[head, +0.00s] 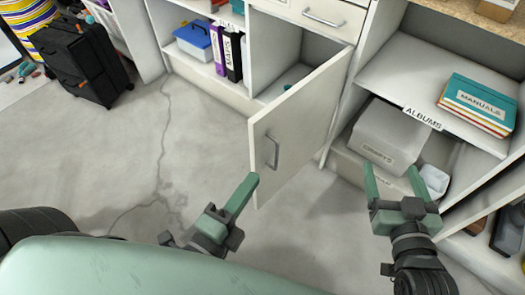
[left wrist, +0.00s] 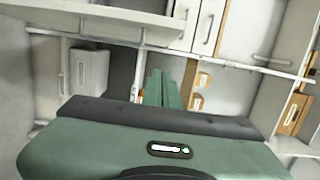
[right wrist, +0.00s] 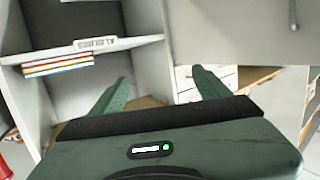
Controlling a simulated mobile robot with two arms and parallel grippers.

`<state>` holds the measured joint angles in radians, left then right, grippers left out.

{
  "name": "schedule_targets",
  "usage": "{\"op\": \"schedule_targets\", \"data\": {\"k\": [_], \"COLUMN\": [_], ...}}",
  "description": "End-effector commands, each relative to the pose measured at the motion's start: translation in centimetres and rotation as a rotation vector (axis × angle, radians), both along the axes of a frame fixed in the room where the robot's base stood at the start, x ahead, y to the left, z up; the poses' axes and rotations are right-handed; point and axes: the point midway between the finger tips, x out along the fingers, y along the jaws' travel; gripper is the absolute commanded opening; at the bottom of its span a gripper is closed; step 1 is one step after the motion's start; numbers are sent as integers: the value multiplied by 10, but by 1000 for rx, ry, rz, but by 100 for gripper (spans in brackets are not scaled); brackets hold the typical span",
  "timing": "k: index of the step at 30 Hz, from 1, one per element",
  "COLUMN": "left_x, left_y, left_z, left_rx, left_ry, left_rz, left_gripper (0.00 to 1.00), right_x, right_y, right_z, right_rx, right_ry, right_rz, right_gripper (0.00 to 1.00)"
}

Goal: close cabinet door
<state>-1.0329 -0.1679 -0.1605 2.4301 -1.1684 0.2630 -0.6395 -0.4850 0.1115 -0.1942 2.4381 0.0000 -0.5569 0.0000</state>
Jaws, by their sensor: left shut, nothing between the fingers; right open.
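The white cabinet door (head: 305,120) stands open in the head view, swung out from the cabinet into the room. My right gripper (head: 393,182) is open and empty, right of the door and before the shelves. Its spread fingers show in the right wrist view (right wrist: 160,82).
Right of the door, shelves hold a grey bin (head: 388,135) and a stack of manuals (head: 477,103). Purple and black binders (head: 225,50) and a blue box (head: 195,38) stand left of the compartment. A black suitcase (head: 82,60) is far left. The floor (head: 150,130) between is clear.

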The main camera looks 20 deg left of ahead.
Motion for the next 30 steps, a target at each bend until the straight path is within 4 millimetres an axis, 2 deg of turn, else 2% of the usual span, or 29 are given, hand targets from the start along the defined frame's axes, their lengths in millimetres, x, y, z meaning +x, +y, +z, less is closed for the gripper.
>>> {"op": "schedule_targets", "data": {"k": [5, 14, 21, 30], "left_x": [6, 33, 53, 78], "left_y": [-1, -6, -10, -14], "left_z": [6, 7, 7, 7], "left_rx": [10, 7, 9, 8], "left_ry": [-9, -10, -10, -10], "left_rz": [-2, -3, -2, -1], "left_gripper": [0, 0, 0, 0], "right_x": [-5, -34, -72, -128], "right_y": [-3, -18, -33, -52], "right_z": [-6, -56, -91, -119], "right_rx": [-15, -83, -137, -197], "right_ry": [57, 347, 585, 870], "right_rz": [-4, -24, -40, -60], "right_gripper": [77, 77, 77, 77]}}
